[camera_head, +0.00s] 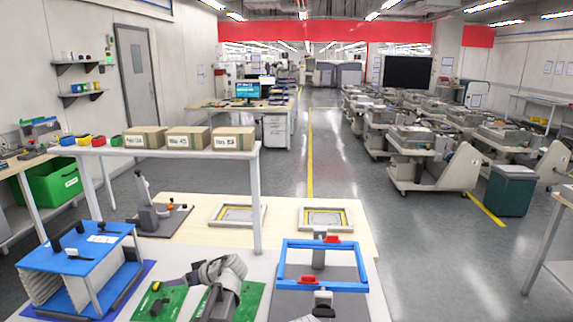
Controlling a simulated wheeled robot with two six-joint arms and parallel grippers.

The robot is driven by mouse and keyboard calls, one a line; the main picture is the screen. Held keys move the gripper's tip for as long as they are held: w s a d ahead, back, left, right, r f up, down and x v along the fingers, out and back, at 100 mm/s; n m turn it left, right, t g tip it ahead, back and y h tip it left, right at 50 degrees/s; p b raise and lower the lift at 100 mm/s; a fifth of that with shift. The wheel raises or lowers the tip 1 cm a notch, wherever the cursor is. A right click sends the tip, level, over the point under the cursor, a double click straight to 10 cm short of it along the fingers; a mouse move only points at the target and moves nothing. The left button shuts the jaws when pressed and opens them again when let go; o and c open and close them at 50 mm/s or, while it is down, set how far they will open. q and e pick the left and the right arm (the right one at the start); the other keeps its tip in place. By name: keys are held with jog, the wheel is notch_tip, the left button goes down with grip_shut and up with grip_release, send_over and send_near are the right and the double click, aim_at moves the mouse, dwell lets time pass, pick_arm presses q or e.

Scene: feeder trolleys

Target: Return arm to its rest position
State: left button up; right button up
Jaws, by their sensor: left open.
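My left gripper (196,278) is at the bottom of the head view, a grey and dark shape above the green boards (165,302) on the near worktop. It is open, and I see nothing held in it. The exact line of its fingers is hard to make out against the dark parts around it. My right gripper is not in view.
A blue fixture (82,246) stands left of the gripper, and a blue frame with red handles (322,287) stands to its right. Behind, a raised shelf (170,153) carries cardboard boxes (188,138). Feeder trolleys (430,167) line the right; the central aisle (335,150) is clear.

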pick_arm(q)
jog(key=s+d+f+m+g+h+p, duration=0.2)
jog(key=s+d+m+h, duration=0.3)
jog(key=s+d, duration=0.7)
jog(key=s+d+f+m+g+h+p, duration=0.2)
jog(key=s+d+m+h, duration=0.3)
jog(key=s+d, duration=0.8)
jog(key=s+f+m+p, duration=0.1)
jog(key=m, duration=0.2)
jog(key=shift+s+d, duration=0.15)
jog(key=shift+d, duration=0.15)
